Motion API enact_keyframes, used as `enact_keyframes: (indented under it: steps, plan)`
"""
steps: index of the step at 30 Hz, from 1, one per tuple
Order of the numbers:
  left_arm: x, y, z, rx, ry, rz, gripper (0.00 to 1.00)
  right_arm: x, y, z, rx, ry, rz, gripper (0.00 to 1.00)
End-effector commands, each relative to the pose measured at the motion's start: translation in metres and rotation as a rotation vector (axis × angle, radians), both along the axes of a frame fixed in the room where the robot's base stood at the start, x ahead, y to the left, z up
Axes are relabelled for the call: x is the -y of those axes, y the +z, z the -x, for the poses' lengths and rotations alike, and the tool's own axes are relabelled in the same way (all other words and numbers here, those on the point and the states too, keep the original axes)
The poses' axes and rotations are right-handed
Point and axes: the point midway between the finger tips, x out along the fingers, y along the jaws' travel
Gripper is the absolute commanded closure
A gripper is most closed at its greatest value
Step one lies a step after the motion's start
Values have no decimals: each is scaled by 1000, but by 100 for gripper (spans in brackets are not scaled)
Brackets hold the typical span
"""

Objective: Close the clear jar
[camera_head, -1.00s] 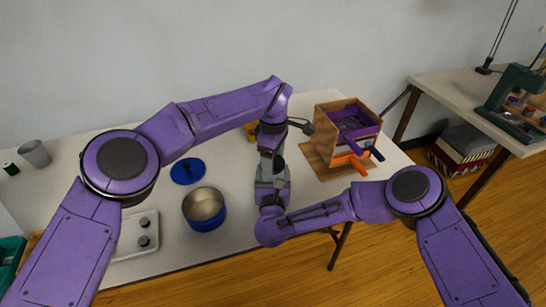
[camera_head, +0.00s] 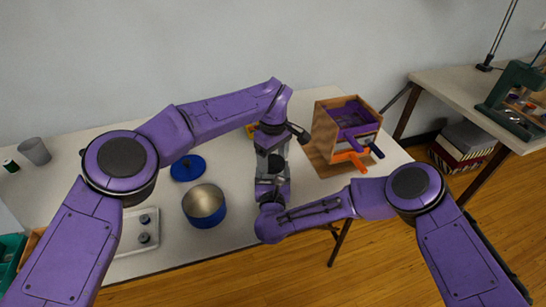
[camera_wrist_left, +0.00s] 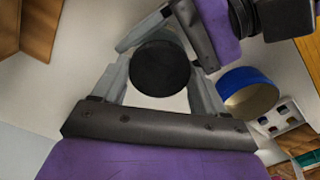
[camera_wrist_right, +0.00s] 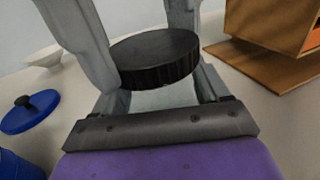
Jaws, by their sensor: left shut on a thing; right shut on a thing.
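The black ribbed lid (camera_wrist_right: 155,60) sits level on top of the clear jar (camera_wrist_right: 165,97) in the right wrist view. It shows as a dark disc (camera_wrist_left: 160,68) from above in the left wrist view. My left gripper (camera_head: 270,152) reaches down from above and is shut on the lid, its fingers on either side of it. My right gripper (camera_head: 271,186) is lower and shut on the jar's body. In the head view my grippers hide the jar and lid. I cannot tell how tightly the lid is seated.
A blue pot (camera_head: 204,207) and its blue lid (camera_head: 188,168) are left of my grippers. A wooden box with purple and orange parts (camera_head: 345,130) stands close on the right. A white panel with knobs (camera_head: 138,232) and a grey cup (camera_head: 35,151) are further left.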

Motion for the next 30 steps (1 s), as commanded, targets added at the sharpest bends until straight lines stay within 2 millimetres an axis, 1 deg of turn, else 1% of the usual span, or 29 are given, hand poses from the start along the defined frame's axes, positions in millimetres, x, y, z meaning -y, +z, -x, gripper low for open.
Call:
enact_keyframes:
  steps: [1, 3, 6, 9, 12, 20, 21, 22, 23, 30]
  plan:
    - [0, 0, 1, -2, -123, 1, 55, 0, 0, 0, 0, 0, 0, 100]
    - [0, 0, 1, -1, -315, 2, 55, 0, 0, 0, 0, 0, 0, 100]
    - [-1, 0, 1, -1, -542, 2, 55, 0, 0, 0, 0, 0, 0, 100]
    - [-1, 0, 1, -1, -685, 1, 55, 0, 0, 0, 0, 0, 0, 100]
    - [-1, 0, 1, -1, -745, 1, 55, 0, 0, 0, -1, 0, 0, 100]
    - [-1, 0, 1, -1, -749, 1, 55, 0, 0, 0, -1, 0, 0, 100]
    - [-1, 0, 1, -1, -749, 1, 15, 0, 0, 0, -1, 0, 0, 100]
    - [-1, 0, 1, -1, -748, 1, 5, 0, 0, 0, -1, 0, 0, 100]
    - [-1, 0, 1, -1, -748, 1, 2, 0, 0, 0, -1, 0, 0, 100]
    - [-1, 0, 1, 0, -747, 0, 2, 0, 0, 0, -1, 0, 0, 100]
